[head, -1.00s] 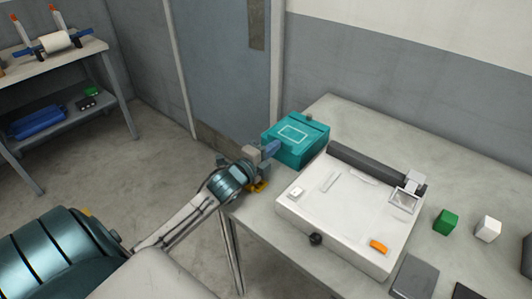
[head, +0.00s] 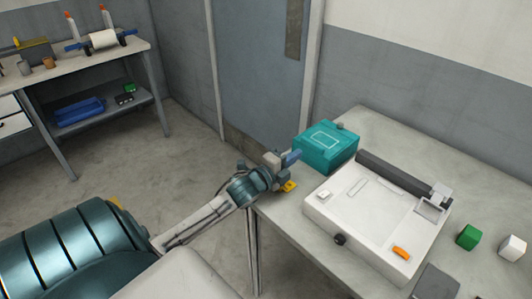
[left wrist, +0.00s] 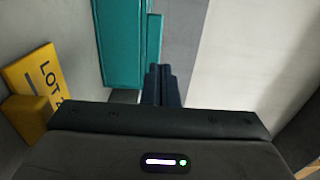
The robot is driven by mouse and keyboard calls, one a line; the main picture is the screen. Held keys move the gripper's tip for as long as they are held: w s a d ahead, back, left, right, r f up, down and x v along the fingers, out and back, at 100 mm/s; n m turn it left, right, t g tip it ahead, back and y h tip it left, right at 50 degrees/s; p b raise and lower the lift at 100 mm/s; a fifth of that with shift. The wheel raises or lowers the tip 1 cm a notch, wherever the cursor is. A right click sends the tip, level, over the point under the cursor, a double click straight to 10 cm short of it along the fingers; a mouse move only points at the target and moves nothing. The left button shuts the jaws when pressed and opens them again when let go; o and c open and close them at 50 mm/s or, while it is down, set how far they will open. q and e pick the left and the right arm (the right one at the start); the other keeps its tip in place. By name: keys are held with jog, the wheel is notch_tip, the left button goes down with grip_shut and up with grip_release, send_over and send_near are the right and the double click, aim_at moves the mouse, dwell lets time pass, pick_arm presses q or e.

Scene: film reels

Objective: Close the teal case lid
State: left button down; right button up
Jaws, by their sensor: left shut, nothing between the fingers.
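The teal case (head: 326,147) sits at the table's far left corner in the head view. Its lid looks shut, with a pale rectangle outline on top. My left gripper (head: 292,158) is shut and empty, just left of the case's front side. In the left wrist view the shut fingers (left wrist: 161,86) point towards the teal case (left wrist: 124,45), near its edge; I cannot tell whether they touch it. My right gripper is not in view.
A yellow lot tag (head: 289,186) lies by the table edge below my left gripper. A white machine (head: 372,212) with a dark roller stands right of the case. Green (head: 469,237) and white (head: 512,247) blocks lie further right.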

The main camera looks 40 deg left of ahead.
pick_arm(q)
jog(key=shift+s+f, duration=0.1)
jog(key=shift+s, duration=0.25)
jog(key=shift+a+f, duration=0.1)
jog(key=shift+f, duration=0.2)
jog(key=shift+s+a+f, duration=0.1)
jog(key=shift+f, duration=0.15)
jog(key=s, duration=0.2)
jog(key=s+b, duration=0.1)
jog(key=s, duration=0.1)
jog(key=shift+s+a+r, duration=0.1)
jog(key=shift+r, duration=0.1)
jog(key=shift+s+a+f+b, duration=0.1)
jog(key=shift+s+b, duration=0.4)
jog(key=shift+s, duration=1.15)
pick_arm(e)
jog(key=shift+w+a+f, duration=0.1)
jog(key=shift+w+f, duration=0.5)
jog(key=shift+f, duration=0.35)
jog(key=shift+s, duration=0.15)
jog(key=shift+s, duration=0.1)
